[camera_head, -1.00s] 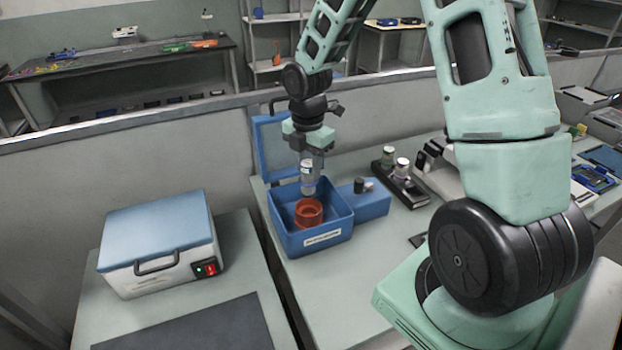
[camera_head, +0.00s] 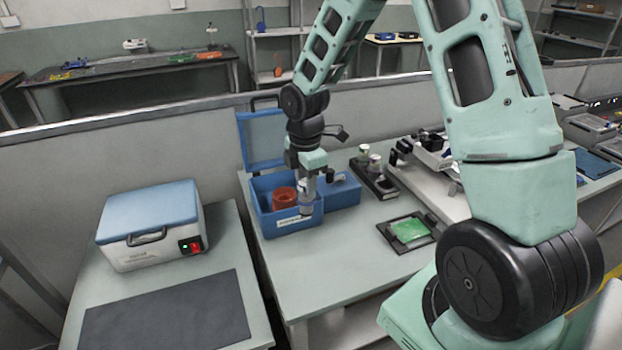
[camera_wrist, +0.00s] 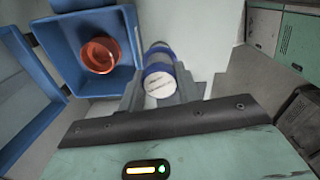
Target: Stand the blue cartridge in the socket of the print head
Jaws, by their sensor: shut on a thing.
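My gripper (camera_head: 307,184) is shut on the blue cartridge (camera_head: 307,207), a small upright cylinder. In the wrist view the cartridge (camera_wrist: 158,78) shows blue bands and a pale label end between the fingers. In the head view it hangs in front of the right front part of the open blue box (camera_head: 282,228). A red-orange ring-shaped cup (camera_head: 284,198) stays inside the box, left of the cartridge. A white machine with black parts (camera_head: 432,158) stands on the bench to the right; I cannot tell whether it is the print head, and no socket shows clearly.
A black rack (camera_head: 378,184) with pale-capped cylinders stands right of the blue box. A green board in a black frame (camera_head: 409,231) lies on the bench. A white case with a blue lid (camera_head: 150,222) is on the left table. The front of the bench is clear.

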